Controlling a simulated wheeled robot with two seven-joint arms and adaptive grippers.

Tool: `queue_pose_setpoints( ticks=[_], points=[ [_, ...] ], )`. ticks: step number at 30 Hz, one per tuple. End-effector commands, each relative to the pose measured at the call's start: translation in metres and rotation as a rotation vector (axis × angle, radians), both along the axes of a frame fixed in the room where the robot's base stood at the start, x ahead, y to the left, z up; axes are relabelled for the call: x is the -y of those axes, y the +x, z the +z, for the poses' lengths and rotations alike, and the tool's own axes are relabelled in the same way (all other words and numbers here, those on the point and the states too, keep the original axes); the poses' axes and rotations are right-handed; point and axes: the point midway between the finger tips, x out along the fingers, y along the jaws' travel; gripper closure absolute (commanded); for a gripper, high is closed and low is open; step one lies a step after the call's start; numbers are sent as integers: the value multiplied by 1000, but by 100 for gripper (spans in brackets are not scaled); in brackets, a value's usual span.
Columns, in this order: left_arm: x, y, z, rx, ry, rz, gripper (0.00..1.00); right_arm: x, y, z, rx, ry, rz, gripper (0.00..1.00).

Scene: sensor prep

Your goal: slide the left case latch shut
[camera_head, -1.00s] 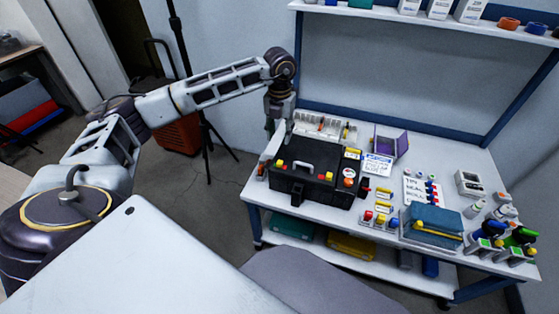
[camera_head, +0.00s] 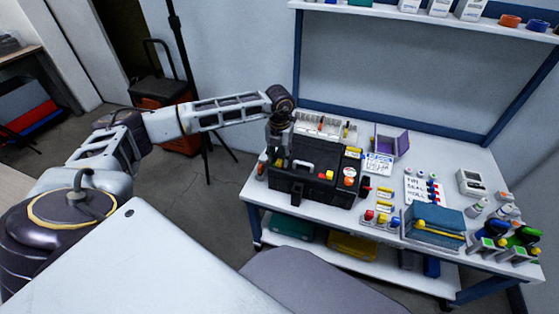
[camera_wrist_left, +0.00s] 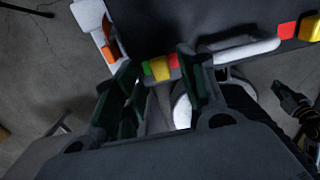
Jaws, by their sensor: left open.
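The black case (camera_head: 296,191) stands at the left end of the white bench, its pale handle (camera_head: 302,164) on top. It also fills the upper part of the left wrist view (camera_wrist_left: 180,18). The left case latch is a yellow tab (camera_wrist_left: 160,68) between a green and a red patch. My left gripper (camera_wrist_left: 156,66) is open, with its dark fingers around the latch area; contact cannot be told. In the head view the left gripper (camera_head: 280,154) is over the case's left front, partly covering it. The right latch (camera_head: 321,176) shows yellow and red. My right gripper is not in view.
The bench (camera_head: 398,252) carries a purple holder (camera_head: 403,144), a sign (camera_head: 378,163), a blue box (camera_head: 437,217) and several bottles right of the case. A pale parts tray (camera_head: 309,119) lies behind the case. Floor is open left of the bench.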

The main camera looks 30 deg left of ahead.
Motion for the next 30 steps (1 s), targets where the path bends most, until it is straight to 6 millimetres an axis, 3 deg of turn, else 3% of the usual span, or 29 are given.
queue_pose_setpoints(
  ticks=[6, 17, 27, 30],
  points=[
    [0, 0, -17, -1, 1, 0, 59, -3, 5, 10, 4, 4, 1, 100],
    [0, 0, -20, -1, 0, 0, 59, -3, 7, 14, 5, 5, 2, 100],
    [0, 0, -20, -1, 0, 0, 100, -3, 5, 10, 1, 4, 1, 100],
    [0, 0, -20, -1, 0, 0, 100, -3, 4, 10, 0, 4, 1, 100]
  ],
)
